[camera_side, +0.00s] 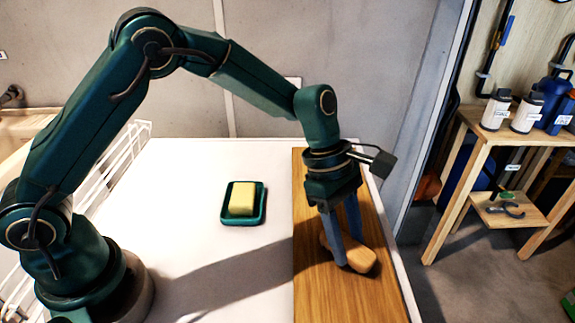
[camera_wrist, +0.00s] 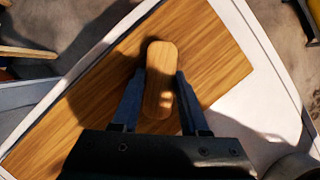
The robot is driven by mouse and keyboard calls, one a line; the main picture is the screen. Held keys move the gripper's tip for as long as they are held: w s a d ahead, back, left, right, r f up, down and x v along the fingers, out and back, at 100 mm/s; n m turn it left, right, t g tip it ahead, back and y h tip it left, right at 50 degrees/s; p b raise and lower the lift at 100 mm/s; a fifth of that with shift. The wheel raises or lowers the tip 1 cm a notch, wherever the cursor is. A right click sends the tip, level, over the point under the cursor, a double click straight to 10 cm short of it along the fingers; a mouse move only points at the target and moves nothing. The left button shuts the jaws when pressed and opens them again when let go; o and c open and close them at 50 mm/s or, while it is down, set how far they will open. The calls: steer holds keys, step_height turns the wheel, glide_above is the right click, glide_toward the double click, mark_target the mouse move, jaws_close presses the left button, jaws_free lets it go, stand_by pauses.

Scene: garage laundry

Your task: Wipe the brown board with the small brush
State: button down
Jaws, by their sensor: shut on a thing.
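The brown board (camera_side: 313,285) lies along the right side of the white worktop, and its wood grain fills much of the wrist view (camera_wrist: 217,62). The small brush (camera_side: 362,258) has a rounded, light wooden back; in the wrist view (camera_wrist: 159,80) it lies lengthwise between the fingers. My gripper (camera_side: 343,258) points down over the board, with its two blue-grey fingers shut on the brush's sides. The brush is at or just above the board; its underside and bristles are hidden, so I cannot tell whether it touches.
A green dish (camera_side: 228,219) with a yellow sponge or soap block (camera_side: 242,203) sits left of the board. A white wire rack (camera_side: 117,160) lines the worktop's left edge. A wooden shelf (camera_side: 480,185) with bottles stands beyond the right edge. The white worktop (camera_side: 190,165) is otherwise mostly clear.

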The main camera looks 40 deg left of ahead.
steer(key=shift+w+d, duration=1.35)
steer(key=shift+w+a, duration=0.55)
steer(key=shift+a, duration=0.05)
steer(key=shift+s+a, duration=2.8)
steer(key=shift+s, duration=0.1)
step_height(320, 180, up, 8)
